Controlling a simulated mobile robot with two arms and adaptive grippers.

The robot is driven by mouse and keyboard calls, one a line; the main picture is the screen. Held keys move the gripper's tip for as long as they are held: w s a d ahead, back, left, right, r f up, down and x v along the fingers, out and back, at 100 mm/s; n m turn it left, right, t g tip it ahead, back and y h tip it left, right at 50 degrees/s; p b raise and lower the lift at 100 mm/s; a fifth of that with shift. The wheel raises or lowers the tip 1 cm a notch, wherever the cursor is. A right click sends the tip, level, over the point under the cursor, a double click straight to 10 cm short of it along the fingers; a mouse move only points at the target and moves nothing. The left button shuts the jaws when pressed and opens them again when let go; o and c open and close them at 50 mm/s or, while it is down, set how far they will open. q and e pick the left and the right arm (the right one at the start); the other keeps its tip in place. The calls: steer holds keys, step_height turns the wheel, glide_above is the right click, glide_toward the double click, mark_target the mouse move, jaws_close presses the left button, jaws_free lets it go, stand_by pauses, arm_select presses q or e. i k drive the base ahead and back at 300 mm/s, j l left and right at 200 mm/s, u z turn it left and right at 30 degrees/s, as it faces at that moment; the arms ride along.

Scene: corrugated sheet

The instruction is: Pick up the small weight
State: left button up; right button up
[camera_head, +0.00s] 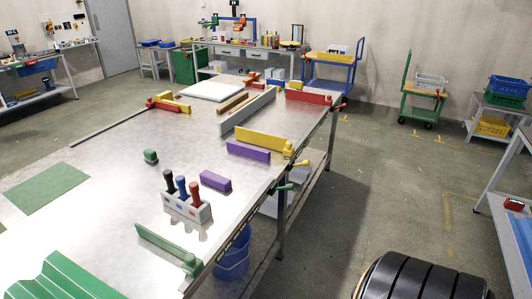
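No object is labelled as a weight. A short purple block (215,181) lies on the metal table (110,190) near its right edge, with a longer purple block (248,151) behind it. The shorter one fits the small weight best, but I cannot be sure. A small dark green piece (150,157) sits to its left.
A grey holder (187,210) with black, blue and red handles stands just left of the short purple block. A green bar (168,248) and green corrugated sheet (70,280) are nearer. Yellow bar (263,141) and grey strip (248,112) lie behind. Table's left side is mostly clear.

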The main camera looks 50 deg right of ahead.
mark_target(213, 180)
steer(key=z, duration=1.15)
steer(key=u, duration=1.8)
steer(key=z, duration=1.8)
steer(key=i+l, duration=0.95)
